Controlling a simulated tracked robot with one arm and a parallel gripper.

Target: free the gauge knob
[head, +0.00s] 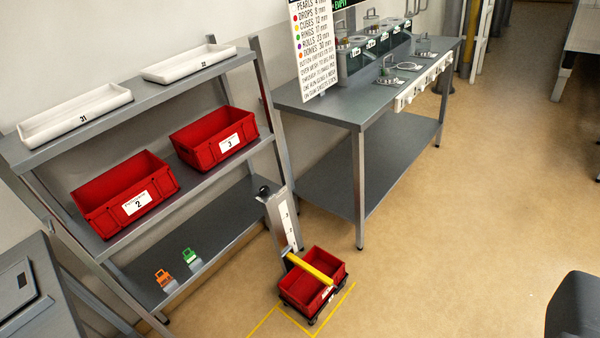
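A grey upright gauge post (279,220) with a white numbered scale stands on the floor between the shelf rack and the workbench. A small round black knob (264,190) sits near its top, on the left side. A yellow bar (311,269) reaches from the lower post across the top of a red crate (331,293). The crate stands on a low dark base inside yellow floor lines. Whether the bar touches the crate rim I cannot tell. My gripper is not in view, and nothing is seen touching the knob.
A workbench (350,115) with containers stands behind. A dark object (575,310) fills the bottom right corner. The floor right of the crate is clear.

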